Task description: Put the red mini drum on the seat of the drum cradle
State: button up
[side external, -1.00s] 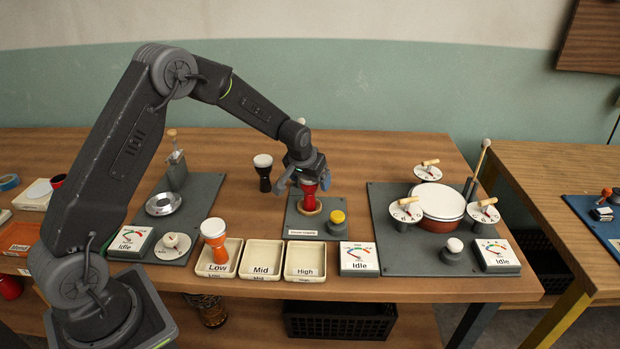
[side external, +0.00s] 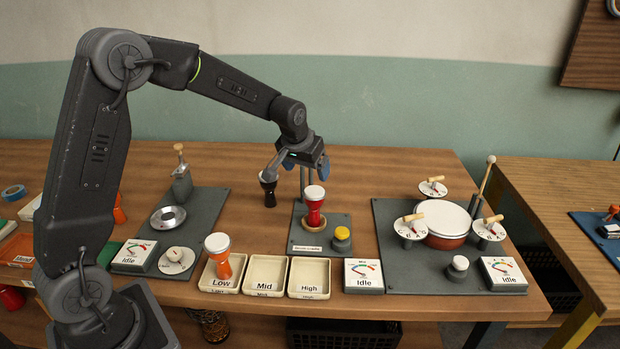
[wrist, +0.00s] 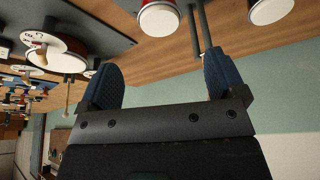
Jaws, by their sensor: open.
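The red mini drum (side external: 314,208), with a white top, stands upright on the round wooden seat (side external: 323,228) of the drum cradle (side external: 336,219), a dark plate with posts behind. The drum hides most of the seat. My gripper (side external: 301,172) is open and empty, above and a little behind the drum and apart from it. In the wrist view, the drum (wrist: 158,18) shows at the top, beyond the open fingers of my gripper (wrist: 158,85).
A black drum (side external: 268,190) stands just left of the cradle. A yellow button (side external: 341,232) sits on the cradle plate. An orange drum (side external: 220,260) stands in the Low tray; the Mid tray (side external: 264,274) and High tray (side external: 309,276) are empty. A large drum station (side external: 440,222) is at right.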

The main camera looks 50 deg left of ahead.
jog(key=s+d+r+m, duration=0.1)
jog(key=s+d+r, duration=0.2)
jog(key=s+r, duration=0.3)
jog(key=s+d+r+m, duration=0.1)
jog(key=s+d+r, duration=0.35)
jog(key=s, duration=0.35)
jog(key=s+d+m, duration=0.1)
jog(key=s, duration=0.7)
jog(key=s+d+t+h, duration=0.1)
jog(key=s+d, duration=0.1)
jog(key=s, duration=0.6)
jog(key=shift+d+m, duration=0.3)
jog(key=shift+m, duration=0.1)
